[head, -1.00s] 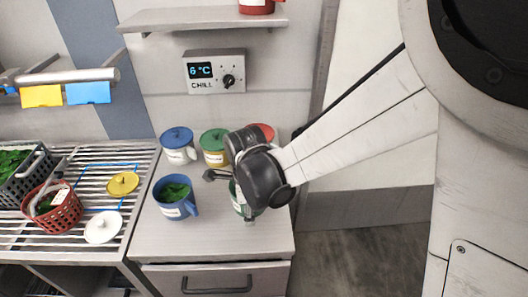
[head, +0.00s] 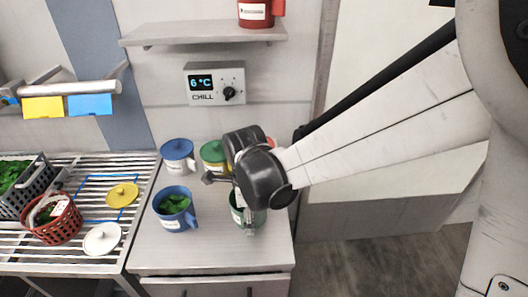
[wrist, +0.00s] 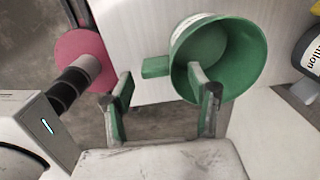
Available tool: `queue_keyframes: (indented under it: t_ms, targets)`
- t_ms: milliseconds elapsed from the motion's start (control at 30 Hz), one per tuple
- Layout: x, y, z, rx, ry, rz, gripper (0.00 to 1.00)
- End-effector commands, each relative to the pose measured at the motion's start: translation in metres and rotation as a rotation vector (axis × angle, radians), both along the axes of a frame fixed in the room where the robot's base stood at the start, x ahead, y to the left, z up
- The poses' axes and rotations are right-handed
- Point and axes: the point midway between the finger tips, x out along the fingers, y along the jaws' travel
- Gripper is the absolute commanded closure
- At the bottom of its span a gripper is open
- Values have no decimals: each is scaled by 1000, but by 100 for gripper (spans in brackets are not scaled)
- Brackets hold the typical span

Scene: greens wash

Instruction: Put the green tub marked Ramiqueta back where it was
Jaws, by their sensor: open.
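A green tub (head: 239,213) stands open on the counter's front right, partly hidden behind my gripper. In the wrist view the tub (wrist: 247,58) is empty, with its green handle (wrist: 155,67) sticking out left. Its label is turned too far to read. My gripper (wrist: 160,85) is open. The right finger overlaps the tub's mouth and the left finger is clear of it. The handle lies just beyond the gap between them. I cannot tell whether a finger touches the tub. A second green tub (head: 212,158), lidded, stands behind; its label is too small to read.
A blue lidded tub (head: 178,156) stands at back left, and an open blue tub (head: 174,217) with leaves in front. A rack (head: 75,259) at left holds baskets and two loose lids. A shelf (head: 200,34) above carries a red tub (head: 256,12). Bare counter (head: 190,252) lies in front.

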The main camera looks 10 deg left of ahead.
Motion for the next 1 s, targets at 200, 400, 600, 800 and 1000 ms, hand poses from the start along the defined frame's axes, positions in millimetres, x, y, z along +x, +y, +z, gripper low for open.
queue_keyframes:
  t_ms: [200, 400, 600, 800, 1000]
  targets:
    - [-6, 1, 45, 0, 0, 6, 45]
    - [-5, 0, 74, 0, 0, 5, 45]
    - [-5, -1, 89, 1, -1, 7, 45]
    - [-2, -31, 106, 20, -40, 102, 45]
    - [-4, -95, 135, 34, -145, 336, 45]
